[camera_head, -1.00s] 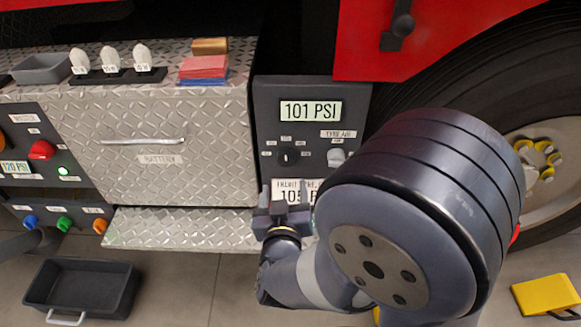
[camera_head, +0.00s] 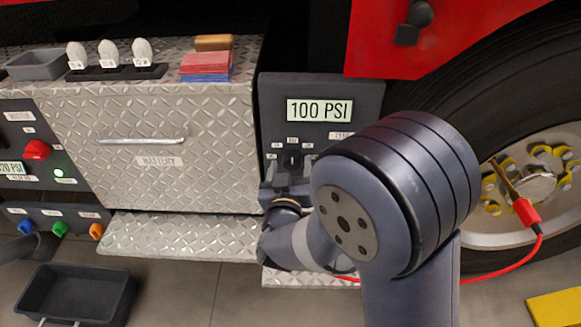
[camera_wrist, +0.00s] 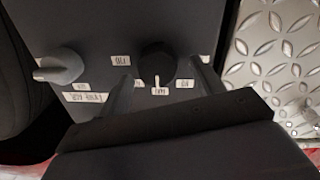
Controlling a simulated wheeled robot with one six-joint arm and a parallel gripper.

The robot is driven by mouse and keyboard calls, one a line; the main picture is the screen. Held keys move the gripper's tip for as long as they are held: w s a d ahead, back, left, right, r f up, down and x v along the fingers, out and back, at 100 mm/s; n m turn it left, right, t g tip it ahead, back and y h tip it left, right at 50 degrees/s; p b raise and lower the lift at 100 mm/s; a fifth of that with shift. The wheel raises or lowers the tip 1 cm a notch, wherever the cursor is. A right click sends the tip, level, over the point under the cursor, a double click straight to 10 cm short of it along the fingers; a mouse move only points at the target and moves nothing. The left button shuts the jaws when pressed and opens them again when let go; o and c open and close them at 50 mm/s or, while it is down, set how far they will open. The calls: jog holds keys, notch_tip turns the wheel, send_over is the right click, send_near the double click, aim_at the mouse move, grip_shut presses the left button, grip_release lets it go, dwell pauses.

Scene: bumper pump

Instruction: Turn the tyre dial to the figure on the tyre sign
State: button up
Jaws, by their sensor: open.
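The tyre panel (camera_head: 268,100) carries a display (camera_head: 320,110) reading 100 PSI. Below it is the black tyre dial (camera_head: 292,156), partly behind my gripper (camera_head: 287,178). In the wrist view the dial (camera_wrist: 157,60) shows upside down, with a white pointer mark and small labels around it, too small to read surely. My gripper (camera_wrist: 163,76) is open, its two fingers on either side of the dial's near edge; I cannot tell whether they touch it. A pale grey knob (camera_wrist: 60,65) sits beside the dial. The tyre sign is hidden behind my arm in the head view.
The wheel (camera_head: 545,220) is at right, with a red-handled air chuck (camera_head: 526,212) and red hose. A dark tray (camera_head: 75,292) is on the floor.

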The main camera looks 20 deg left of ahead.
jog(key=shift+w, duration=0.45)
jog(key=shift+c, duration=0.2)
jog(key=c, duration=0.9)
